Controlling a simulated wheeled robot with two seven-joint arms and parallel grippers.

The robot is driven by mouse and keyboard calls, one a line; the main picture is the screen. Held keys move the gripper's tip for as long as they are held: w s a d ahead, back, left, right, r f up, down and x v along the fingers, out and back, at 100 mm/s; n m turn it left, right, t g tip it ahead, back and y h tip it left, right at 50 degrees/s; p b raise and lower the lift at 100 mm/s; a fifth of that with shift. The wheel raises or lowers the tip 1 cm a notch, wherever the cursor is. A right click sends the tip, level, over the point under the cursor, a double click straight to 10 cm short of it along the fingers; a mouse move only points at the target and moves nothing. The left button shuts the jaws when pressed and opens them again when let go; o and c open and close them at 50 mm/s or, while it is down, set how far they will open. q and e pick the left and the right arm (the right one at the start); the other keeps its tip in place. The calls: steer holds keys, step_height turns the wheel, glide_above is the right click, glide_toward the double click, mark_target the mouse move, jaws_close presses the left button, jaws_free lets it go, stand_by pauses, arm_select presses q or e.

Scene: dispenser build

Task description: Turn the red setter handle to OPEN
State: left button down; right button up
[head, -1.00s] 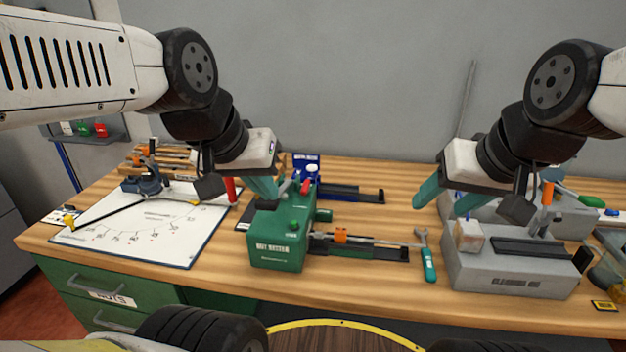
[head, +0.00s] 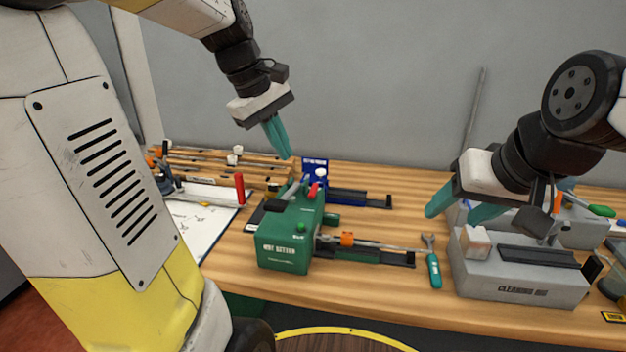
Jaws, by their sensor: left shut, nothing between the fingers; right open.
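The green nut setter box (head: 284,248) stands on the bench in the middle of the head view. A small red handle (head: 314,191) sticks up at its top rear, beside a grey lever. I cannot read any OPEN marking or tell the handle's setting. My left gripper (head: 278,140) has teal fingers pointing down. It is shut and empty, above and behind the box, clear of the handle. My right gripper (head: 460,211) is open and empty over the left end of the grey cleaning jig (head: 515,289).
A rail with an orange slider (head: 347,239) extends right from the box. A teal wrench (head: 434,269) lies beside it. A blue fixture (head: 316,170) stands behind. An upright red cylinder (head: 240,188) stands by the white board (head: 213,222) at left.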

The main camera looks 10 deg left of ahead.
mark_target(313, 193)
arm_select(q)
steer(key=w+a+f+n+g, duration=0.1)
steer(key=w+f+n, duration=0.1)
steer(key=w+n, duration=0.2)
steer(key=w+a+f+n+g+h, duration=0.1)
steer(key=w+f+n, duration=0.2)
steer(key=w, duration=0.3)
steer(key=shift+a+n+g, duration=0.2)
steer(key=shift+n+g, duration=0.1)
steer(key=shift+n, duration=0.1)
steer(key=shift+f, duration=0.1)
steer(key=x, duration=0.9)
steer(key=shift+d+f, duration=0.15)
steer(key=shift+f, duration=0.25)
steer(key=shift+d, duration=0.15)
